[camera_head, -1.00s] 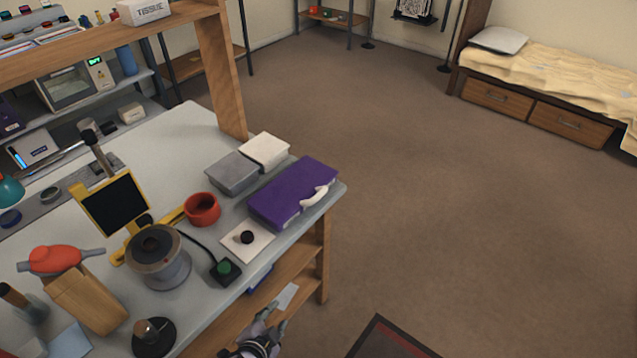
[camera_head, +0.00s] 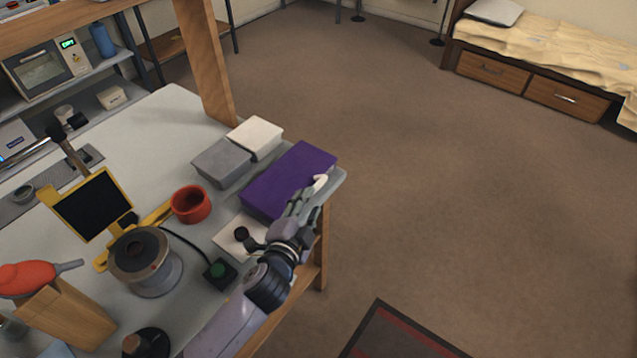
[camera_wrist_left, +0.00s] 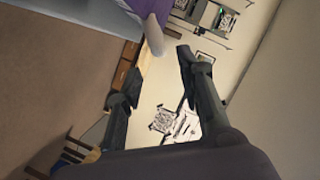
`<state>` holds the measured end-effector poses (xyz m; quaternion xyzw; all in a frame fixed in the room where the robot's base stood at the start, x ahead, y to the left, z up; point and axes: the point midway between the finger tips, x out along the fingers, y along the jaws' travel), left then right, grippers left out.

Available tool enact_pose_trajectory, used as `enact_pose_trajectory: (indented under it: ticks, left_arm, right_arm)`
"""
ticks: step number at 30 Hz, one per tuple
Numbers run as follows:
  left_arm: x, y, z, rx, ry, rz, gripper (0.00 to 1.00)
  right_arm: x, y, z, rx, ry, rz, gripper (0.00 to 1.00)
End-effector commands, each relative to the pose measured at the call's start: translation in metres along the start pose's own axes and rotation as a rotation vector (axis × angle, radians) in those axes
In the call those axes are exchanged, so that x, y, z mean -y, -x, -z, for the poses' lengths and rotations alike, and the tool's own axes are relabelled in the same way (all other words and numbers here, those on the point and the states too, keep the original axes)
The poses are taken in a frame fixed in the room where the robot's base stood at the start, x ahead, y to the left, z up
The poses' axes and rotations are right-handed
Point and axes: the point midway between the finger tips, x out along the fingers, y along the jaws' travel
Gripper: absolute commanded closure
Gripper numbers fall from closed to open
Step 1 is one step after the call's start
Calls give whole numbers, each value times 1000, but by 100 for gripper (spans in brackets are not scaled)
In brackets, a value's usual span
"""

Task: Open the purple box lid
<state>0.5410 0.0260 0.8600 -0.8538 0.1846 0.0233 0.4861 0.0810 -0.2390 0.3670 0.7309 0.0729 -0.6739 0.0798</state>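The purple box (camera_head: 284,178) lies closed near the right front corner of the table (camera_head: 130,135). Its white handle (camera_head: 320,182) is on the side facing the table's edge and is partly covered by my left gripper (camera_head: 306,200). In the left wrist view a bit of the purple box (camera_wrist_left: 147,7) and the white handle (camera_wrist_left: 153,38) show at the top, just past my open left gripper (camera_wrist_left: 157,65). The fingers are apart with nothing between them; whether one touches the handle I cannot tell. My right gripper is not in view.
A grey box (camera_head: 221,162) and a white box (camera_head: 256,137) stand just behind the purple box. The floor right of the table is open.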

Motion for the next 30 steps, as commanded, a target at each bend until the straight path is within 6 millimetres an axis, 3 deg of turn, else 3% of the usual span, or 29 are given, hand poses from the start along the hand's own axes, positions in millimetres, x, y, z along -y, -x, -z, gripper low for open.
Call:
enact_pose_trajectory:
  ticks: [6, 12, 25, 30]
  left_arm:
    - [0, -47, 0, 1, 0, 0, 65]
    - [0, -74, 0, 0, 1, 0, 65]
    - [0, -83, 0, 0, 2, -1, 65]
    - [0, -83, 0, 0, 2, -1, 76]
  right_arm:
    - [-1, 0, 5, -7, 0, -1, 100]
    - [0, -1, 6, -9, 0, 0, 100]
    - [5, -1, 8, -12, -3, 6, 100]
    - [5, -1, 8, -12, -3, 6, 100]
